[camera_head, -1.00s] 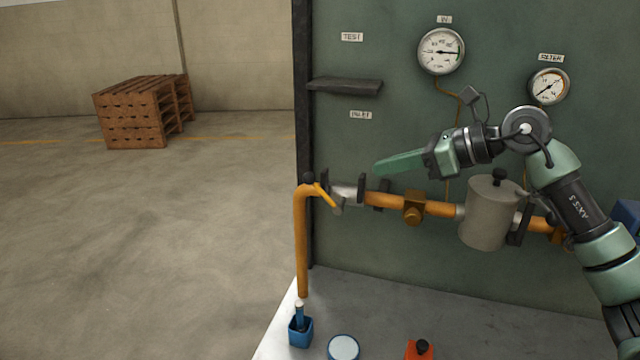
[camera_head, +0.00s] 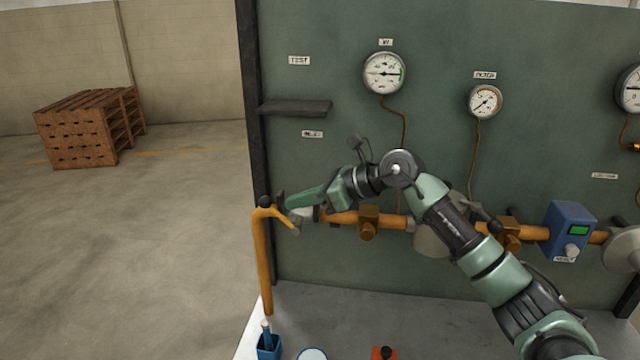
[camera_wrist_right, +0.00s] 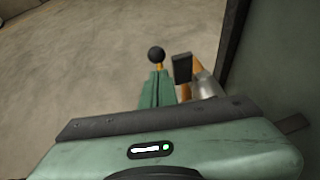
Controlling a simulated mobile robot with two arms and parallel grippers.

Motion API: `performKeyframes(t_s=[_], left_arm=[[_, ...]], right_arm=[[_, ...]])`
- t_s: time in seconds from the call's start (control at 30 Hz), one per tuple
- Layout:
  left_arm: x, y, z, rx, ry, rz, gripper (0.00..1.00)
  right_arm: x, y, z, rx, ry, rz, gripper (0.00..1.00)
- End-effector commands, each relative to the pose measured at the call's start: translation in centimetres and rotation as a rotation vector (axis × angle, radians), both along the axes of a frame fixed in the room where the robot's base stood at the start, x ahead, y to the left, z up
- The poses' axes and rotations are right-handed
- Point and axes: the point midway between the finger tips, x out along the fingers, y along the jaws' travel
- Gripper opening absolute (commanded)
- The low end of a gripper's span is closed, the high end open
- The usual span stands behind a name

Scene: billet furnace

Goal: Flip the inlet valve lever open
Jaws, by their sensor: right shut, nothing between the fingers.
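The inlet valve sits at the left end of the orange pipe run, below a small label that seems to read INLET (camera_head: 312,134). A slanted orange bar (camera_head: 284,219), which looks like the lever, shows there beside a black knob (camera_head: 265,201). In the right wrist view a black ball knob (camera_wrist_right: 156,54) on an orange stem stands just beyond my fingertips. My right gripper (camera_head: 293,202) is shut and empty, its green fingers pointing left at the valve. The closed fingers also show in the wrist view (camera_wrist_right: 160,75). I cannot tell whether they touch the lever. My left gripper is not in view.
A dark shelf (camera_head: 296,107) juts from the green panel (camera_head: 440,40) above the valve. A black plate (camera_wrist_right: 182,68) stands right of the fingers. An orange fitting (camera_head: 368,222) and a blue meter (camera_head: 569,232) lie along the pipe. A blue cup (camera_head: 268,347) stands below.

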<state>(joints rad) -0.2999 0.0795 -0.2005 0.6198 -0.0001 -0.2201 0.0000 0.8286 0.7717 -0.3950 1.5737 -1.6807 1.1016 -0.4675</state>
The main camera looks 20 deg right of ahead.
Motion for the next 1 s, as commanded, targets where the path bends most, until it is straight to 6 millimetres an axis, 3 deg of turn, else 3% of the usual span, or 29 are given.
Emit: performKeyframes(t_s=[0.03, 0.3, 1.0], left_arm=[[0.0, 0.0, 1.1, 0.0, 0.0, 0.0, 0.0], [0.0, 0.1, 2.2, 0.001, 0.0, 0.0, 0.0], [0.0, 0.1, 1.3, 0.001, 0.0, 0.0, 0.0]], right_arm=[[0.6, 0.7, 0.5, 0.004, 0.001, 0.002, 0.0], [2.3, 2.4, -0.4, 0.002, -0.001, 0.001, 0.0], [2.8, 3.0, -0.9, 0.001, -0.002, 0.0, 0.0]])
